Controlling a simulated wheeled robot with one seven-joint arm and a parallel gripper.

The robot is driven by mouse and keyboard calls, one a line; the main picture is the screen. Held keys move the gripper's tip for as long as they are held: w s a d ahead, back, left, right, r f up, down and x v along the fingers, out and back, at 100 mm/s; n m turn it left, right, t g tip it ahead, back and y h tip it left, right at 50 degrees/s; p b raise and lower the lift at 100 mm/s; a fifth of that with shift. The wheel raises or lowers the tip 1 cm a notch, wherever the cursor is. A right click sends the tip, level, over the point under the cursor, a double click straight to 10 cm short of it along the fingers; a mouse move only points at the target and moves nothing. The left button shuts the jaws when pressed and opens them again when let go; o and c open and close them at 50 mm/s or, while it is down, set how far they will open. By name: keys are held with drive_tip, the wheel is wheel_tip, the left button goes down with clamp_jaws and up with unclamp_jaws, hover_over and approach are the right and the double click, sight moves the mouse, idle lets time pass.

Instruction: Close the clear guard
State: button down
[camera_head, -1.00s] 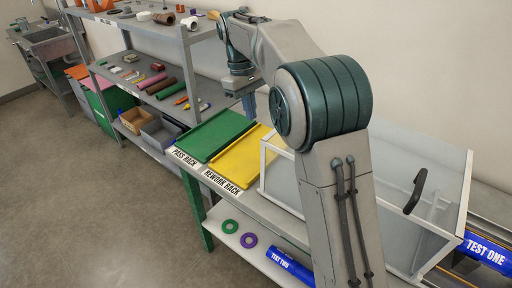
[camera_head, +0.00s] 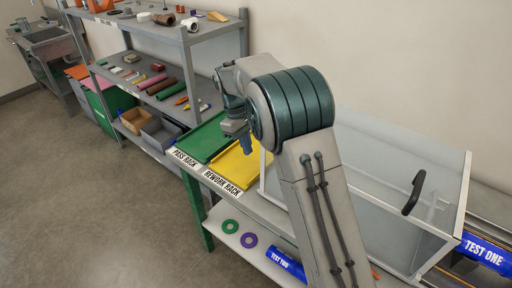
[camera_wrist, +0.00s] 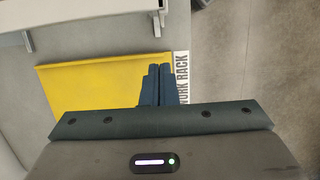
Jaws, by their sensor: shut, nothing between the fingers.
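The clear guard (camera_head: 385,160) is a white-framed transparent box cover at the right of the head view, with a black handle (camera_head: 413,193) on its near face. My arm hides part of its left side. My gripper (camera_head: 250,148) is over the yellow rework rack (camera_head: 229,174), to the left of the guard and apart from the handle. In the wrist view my gripper (camera_wrist: 160,70) has its two blue fingers together and empty, above the yellow rack (camera_wrist: 95,85) beside its label. I cannot tell from these views how far the guard is open.
The green pass rack (camera_head: 203,138) lies left of the yellow one. A grey shelf unit (camera_head: 187,65) stands behind. Floor at the left is clear.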

drive_tip(key=d, duration=0.1)
drive_tip(key=s+d, duration=0.2)
drive_tip(key=shift+r+p, duration=0.25)
drive_tip(key=shift+p, duration=0.1)
drive_tip(key=shift+s, duration=0.1)
